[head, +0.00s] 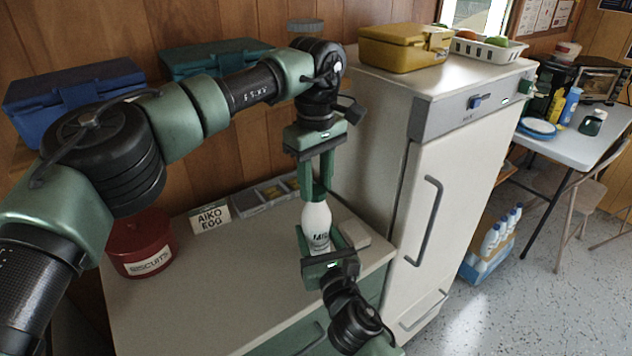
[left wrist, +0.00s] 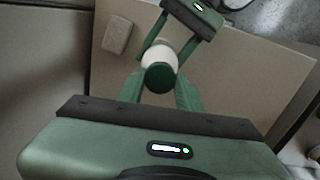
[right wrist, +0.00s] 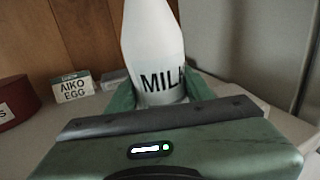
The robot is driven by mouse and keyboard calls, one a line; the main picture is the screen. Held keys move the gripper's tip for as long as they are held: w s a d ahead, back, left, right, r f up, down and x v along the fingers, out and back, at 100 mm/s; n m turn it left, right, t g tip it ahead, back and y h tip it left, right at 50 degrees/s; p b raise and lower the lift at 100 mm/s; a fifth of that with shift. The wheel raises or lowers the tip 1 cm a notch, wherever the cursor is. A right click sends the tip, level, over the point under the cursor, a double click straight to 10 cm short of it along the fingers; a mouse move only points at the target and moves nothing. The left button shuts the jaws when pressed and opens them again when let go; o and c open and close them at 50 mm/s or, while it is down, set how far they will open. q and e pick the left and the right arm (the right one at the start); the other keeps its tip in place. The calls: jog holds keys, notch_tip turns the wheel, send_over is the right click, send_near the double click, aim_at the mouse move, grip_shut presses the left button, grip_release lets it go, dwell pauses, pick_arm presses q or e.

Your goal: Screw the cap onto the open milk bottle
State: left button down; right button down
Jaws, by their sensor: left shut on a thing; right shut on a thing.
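The milk bottle (head: 316,222) is white with dark lettering and stands upright at the counter's right part. It also shows in the right wrist view (right wrist: 152,45). My right gripper (head: 328,246) is shut on its lower body from the front. My left gripper (head: 318,188) points straight down over the bottle's top. In the left wrist view a dark green round cap (left wrist: 160,77) sits between the left fingers, in line with the bottle below, and the gripper is shut on it.
A tall white fridge (head: 440,190) bounds the right side. The counter's front is clear.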

pick_arm(q)
jog(key=m, duration=0.7)
jog(key=shift+m, duration=0.4)
jog(key=m, duration=0.7)
jog(key=c, duration=0.9)
grip_release()
jog(key=shift+c, duration=0.2)
jog(key=shift+r, duration=2.25)
jog(key=shift+c, duration=0.5)
